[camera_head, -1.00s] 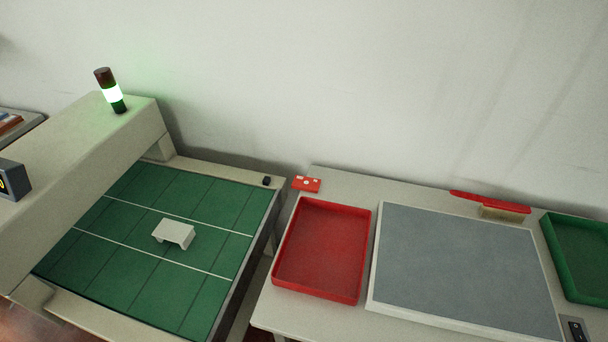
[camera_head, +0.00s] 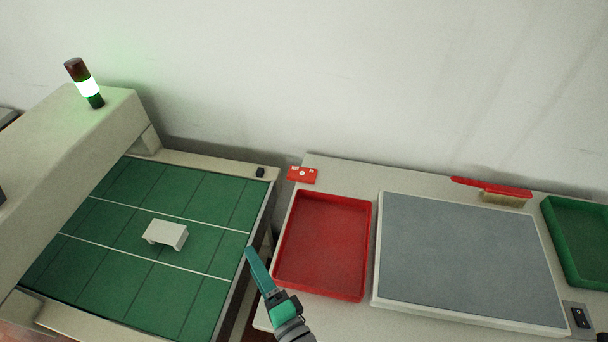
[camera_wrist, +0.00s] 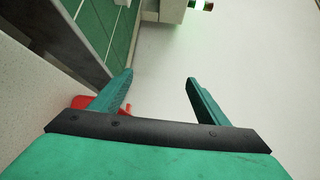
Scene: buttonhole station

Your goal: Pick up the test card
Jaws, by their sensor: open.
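The likely test card, a small flat red card with white marks (camera_head: 302,175), lies on the pale table's back left corner, behind the red tray. My gripper (camera_head: 251,254) is teal and shows at the bottom centre of the head view, between the green bed and the red tray. It is nearer the front than the card and apart from it. In the wrist view my gripper (camera_wrist: 160,80) has its two fingers spread with nothing between them. A red patch (camera_wrist: 83,102) there is partly hidden behind the left finger; it may be the card.
A red tray (camera_head: 278,262) and a grey pad (camera_head: 465,255) fill the table. A red-handled brush (camera_head: 495,191) lies behind the pad, and a green tray (camera_head: 552,235) stands at right. The green bed (camera_head: 110,285) at left carries a white piece (camera_head: 166,234), under a gantry with a lit lamp (camera_head: 88,86).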

